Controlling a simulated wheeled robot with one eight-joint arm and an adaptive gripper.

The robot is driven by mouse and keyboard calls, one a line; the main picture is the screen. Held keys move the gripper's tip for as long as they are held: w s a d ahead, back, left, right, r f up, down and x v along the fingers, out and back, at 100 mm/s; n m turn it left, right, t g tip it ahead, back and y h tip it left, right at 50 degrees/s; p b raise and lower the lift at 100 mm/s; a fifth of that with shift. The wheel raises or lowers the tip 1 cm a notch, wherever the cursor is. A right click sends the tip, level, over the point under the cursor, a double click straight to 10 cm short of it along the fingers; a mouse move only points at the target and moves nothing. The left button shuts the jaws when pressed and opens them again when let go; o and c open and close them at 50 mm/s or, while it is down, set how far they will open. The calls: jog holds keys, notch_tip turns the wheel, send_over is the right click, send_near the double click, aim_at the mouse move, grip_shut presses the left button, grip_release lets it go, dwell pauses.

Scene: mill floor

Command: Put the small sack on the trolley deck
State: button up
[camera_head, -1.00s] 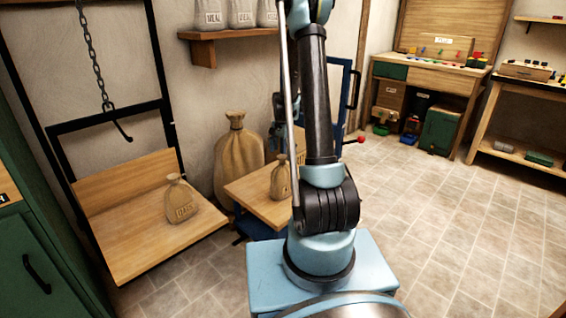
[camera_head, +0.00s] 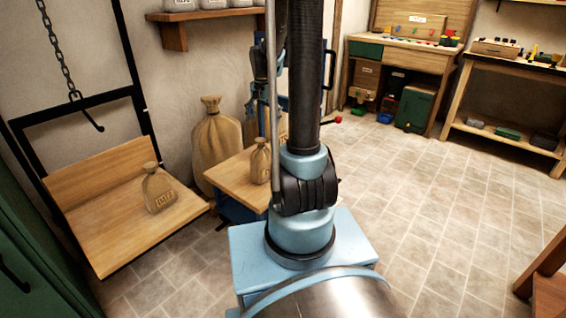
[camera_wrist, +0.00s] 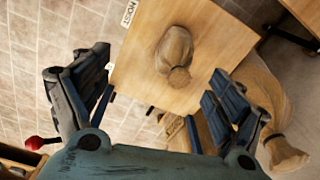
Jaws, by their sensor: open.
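Part of a third tan sack (camera_head: 283,125) shows behind my arm; a labelled sack (camera_wrist: 173,127) also shows beyond the deck edge in the wrist view. My gripper (camera_wrist: 158,103) is open and empty, its fingers spread to either side of the view. My arm hides much of it in the head view.
A large tied sack (camera_head: 216,148) stands on the floor behind the deck. A chain with a hook (camera_head: 90,118) hangs over the hoist platform. A red-knobbed lever (camera_head: 338,119) is right of my arm. The tiled floor at the right is clear, before workbenches (camera_head: 408,47).

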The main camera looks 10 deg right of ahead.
jog(key=s+f+n+t, duration=0.1)
jog(key=s+n, duration=0.7)
jog(key=s, duration=2.3)
jog(key=shift+d+f+t, duration=0.2)
jog(key=shift+d+t, duration=0.1)
jog(key=shift+s, duration=0.1)
